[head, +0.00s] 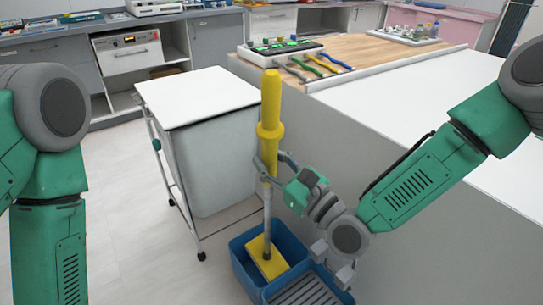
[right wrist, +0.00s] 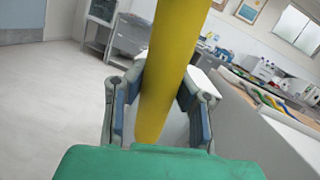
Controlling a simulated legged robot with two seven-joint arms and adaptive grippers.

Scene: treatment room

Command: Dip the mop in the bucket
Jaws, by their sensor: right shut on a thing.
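The mop (head: 270,110) stands nearly upright, with a yellow upper handle, a grey lower shaft and a flat yellow head. My right gripper (head: 270,168) is shut on the handle just below its yellow collar. In the right wrist view the yellow handle (right wrist: 170,65) runs between the two fingers of this gripper (right wrist: 160,105). The blue bucket (head: 240,268) stands on the floor below, with a grey slatted wringer at its front right. The mop head lies within the bucket's opening; its exact depth is unclear. My left arm shows at the left edge, but its gripper is out of frame.
A white-topped cart (head: 195,95) on wheels stands behind the bucket. A long table (head: 440,135) with a white top is at the right, its grey side close to the bucket. Floor at the left (head: 130,225) is clear.

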